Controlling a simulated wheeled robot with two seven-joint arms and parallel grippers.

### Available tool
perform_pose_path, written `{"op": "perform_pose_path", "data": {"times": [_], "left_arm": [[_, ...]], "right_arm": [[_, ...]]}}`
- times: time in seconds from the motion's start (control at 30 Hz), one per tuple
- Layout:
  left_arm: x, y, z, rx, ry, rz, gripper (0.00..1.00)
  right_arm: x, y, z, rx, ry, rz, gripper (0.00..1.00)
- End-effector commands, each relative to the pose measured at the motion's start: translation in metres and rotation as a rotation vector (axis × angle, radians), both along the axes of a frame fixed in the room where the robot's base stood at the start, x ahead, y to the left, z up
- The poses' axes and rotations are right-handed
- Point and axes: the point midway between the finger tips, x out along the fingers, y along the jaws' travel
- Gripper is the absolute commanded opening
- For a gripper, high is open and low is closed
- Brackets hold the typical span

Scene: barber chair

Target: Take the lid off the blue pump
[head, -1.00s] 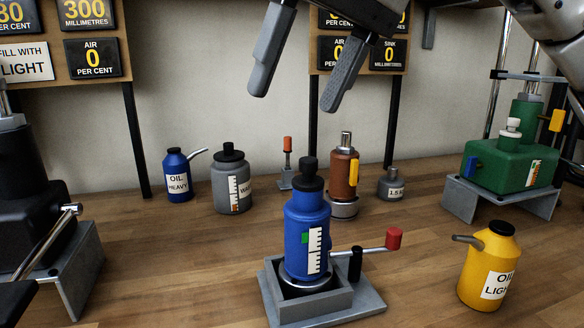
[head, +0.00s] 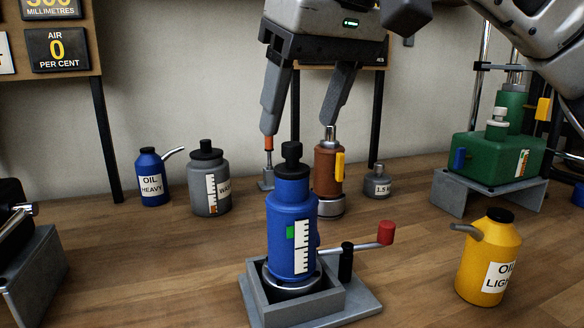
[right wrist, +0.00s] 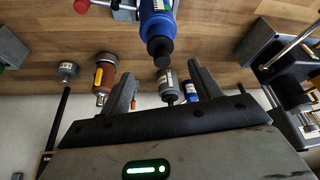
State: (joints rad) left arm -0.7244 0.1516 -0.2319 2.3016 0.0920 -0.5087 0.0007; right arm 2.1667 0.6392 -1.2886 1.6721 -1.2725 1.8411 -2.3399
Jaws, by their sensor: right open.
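The blue pump (head: 290,232) stands upright in a grey stand at the front middle of the table. Its black lid (head: 291,158) is on top. In the right wrist view the blue pump (right wrist: 155,22) shows at the top, with its black lid (right wrist: 160,50) toward the gripper. My right gripper (head: 299,130) is open and empty, its fingers pointing down, with the lid low between them in the head view. In the right wrist view its fingertips (right wrist: 160,80) are apart, and neither touches the lid. My left gripper is not in view.
A grey crank stand (head: 345,302) with a red knob (head: 386,232) sits under the pump. Around it are a brown cylinder (head: 328,172), a grey can (head: 209,180), a blue oil can (head: 153,178), a yellow oil can (head: 489,258) and a green machine (head: 490,157).

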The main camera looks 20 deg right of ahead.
Motion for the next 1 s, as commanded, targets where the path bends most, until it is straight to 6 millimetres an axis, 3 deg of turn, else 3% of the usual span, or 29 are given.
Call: {"op": "perform_pose_path", "data": {"times": [0.3,0.6,0.8,1.0], "left_arm": [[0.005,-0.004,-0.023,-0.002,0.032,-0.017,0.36],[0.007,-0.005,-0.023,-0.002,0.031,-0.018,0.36],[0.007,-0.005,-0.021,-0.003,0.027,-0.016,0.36],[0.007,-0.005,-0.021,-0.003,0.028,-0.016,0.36]], "right_arm": [[0.011,0.007,-0.043,0.000,0.001,-0.002,0.63],[0.013,0.008,-0.047,0.001,0.000,-0.002,0.63],[0.013,0.008,-0.046,0.001,0.000,-0.002,0.15],[0.013,0.008,-0.046,0.001,0.000,-0.002,0.15]]}}
